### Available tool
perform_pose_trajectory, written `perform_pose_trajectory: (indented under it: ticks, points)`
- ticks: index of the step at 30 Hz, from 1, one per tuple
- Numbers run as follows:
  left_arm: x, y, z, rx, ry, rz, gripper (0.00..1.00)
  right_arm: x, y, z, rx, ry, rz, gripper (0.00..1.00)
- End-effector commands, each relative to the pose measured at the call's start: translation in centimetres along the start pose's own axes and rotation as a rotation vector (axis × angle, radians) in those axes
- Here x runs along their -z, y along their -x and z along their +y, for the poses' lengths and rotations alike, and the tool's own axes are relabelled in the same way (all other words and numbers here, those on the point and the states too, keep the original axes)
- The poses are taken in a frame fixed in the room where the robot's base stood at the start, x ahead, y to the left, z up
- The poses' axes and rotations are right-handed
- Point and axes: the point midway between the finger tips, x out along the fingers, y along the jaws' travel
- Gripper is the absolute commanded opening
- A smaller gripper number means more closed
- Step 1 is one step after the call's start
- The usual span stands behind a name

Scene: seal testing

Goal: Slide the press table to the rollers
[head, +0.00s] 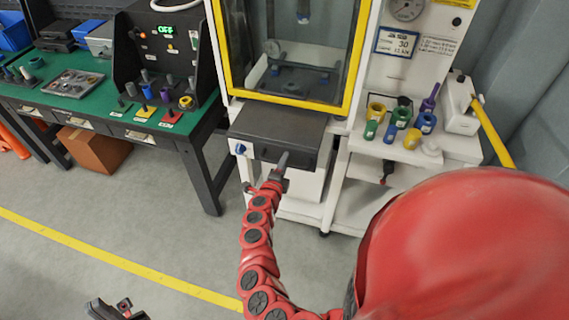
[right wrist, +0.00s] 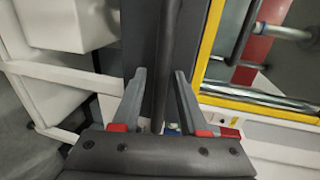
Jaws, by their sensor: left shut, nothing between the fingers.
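The press table (head: 278,135) is a dark grey slab standing out at the front of the press, below its yellow-framed window. A blue knob (head: 240,149) sits at its left front corner. My right gripper (head: 283,160) is at the table's front face. In the right wrist view, its fingers (right wrist: 160,75) stand apart on either side of a dark bar at the table's front (right wrist: 164,45); I see a gap beside the bar. My left gripper (head: 122,306) is shut and empty at the bottom left, away from the press. The rollers cannot be made out.
A yellow-framed window (head: 290,98) closes the press front above the table. A green-topped bench (head: 160,119) with tools stands left. A white shelf (head: 440,146) with coloured rings and cylinders is at right. A cardboard box (head: 95,150) sits under the bench. Floor in front is clear.

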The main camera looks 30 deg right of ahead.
Motion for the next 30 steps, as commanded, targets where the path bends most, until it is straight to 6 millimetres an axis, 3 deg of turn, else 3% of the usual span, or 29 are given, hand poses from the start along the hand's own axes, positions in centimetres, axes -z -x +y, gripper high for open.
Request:
perform_pose_trajectory:
  ticks: [14, 30]
  points:
    - [0.0, 0.2, 0.0, 0.0, 0.0, 0.0, 0.0, -0.1, 0.7, 0.1, 0.001, 0.0, -0.001, 0.49]
    - [-0.3, 1.8, 0.1, 0.0, 0.0, 0.0, 0.0, -0.1, 7.2, 0.1, 0.001, -0.002, 0.0, 0.49]
